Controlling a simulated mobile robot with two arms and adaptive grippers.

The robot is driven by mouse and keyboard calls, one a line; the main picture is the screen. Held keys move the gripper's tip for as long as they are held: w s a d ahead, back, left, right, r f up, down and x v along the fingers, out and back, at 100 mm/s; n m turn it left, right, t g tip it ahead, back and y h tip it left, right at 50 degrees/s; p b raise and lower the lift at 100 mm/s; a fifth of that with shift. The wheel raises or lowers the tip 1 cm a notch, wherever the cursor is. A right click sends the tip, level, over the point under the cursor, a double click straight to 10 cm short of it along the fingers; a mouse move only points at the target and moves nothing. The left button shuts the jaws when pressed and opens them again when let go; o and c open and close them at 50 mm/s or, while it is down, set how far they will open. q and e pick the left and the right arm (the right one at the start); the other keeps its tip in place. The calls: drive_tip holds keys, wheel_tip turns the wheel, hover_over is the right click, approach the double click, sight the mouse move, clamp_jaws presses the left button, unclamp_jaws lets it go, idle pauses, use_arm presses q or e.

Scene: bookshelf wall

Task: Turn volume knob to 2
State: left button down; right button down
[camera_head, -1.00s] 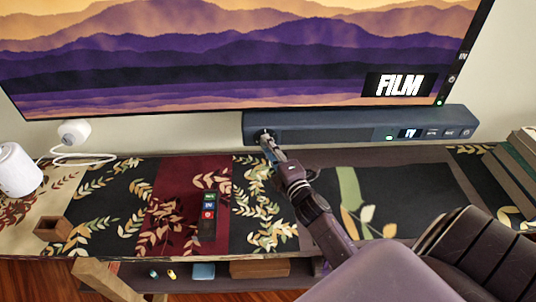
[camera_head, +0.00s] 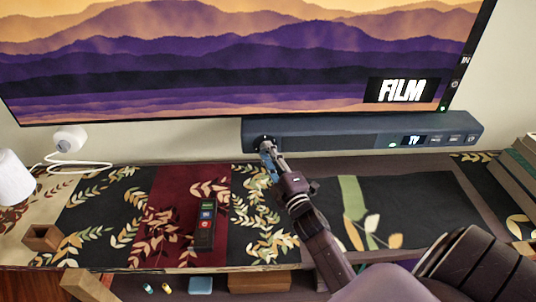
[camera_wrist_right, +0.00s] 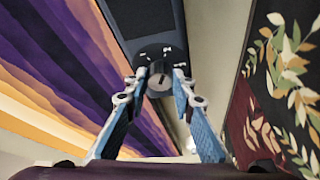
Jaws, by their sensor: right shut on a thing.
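The dark soundbar (camera_head: 350,140) stands under the television at the back of the desk. Its round volume knob (camera_wrist_right: 160,80) is on the left end of its front face, with small white marks around it, too small to read. A dark pointer line shows on the knob face. My right gripper (camera_wrist_right: 160,84) has its blue-padded fingers on both sides of the knob, shut on it. In the head view the right gripper (camera_head: 266,147) reaches up to the soundbar's left end and mostly hides the knob. My left gripper is not in view.
The television (camera_head: 240,60) hangs just above the soundbar. A remote (camera_head: 206,225) lies on the patterned desk mat. A small wooden box (camera_head: 42,238) is at the left, and books (camera_head: 518,170) stand at the right. The desk in front of the soundbar is mostly clear.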

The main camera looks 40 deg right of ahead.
drive_tip(key=c, duration=1.6)
unclamp_jaws()
drive_tip(key=shift+s, duration=0.1)
drive_tip(key=v, duration=1.2)
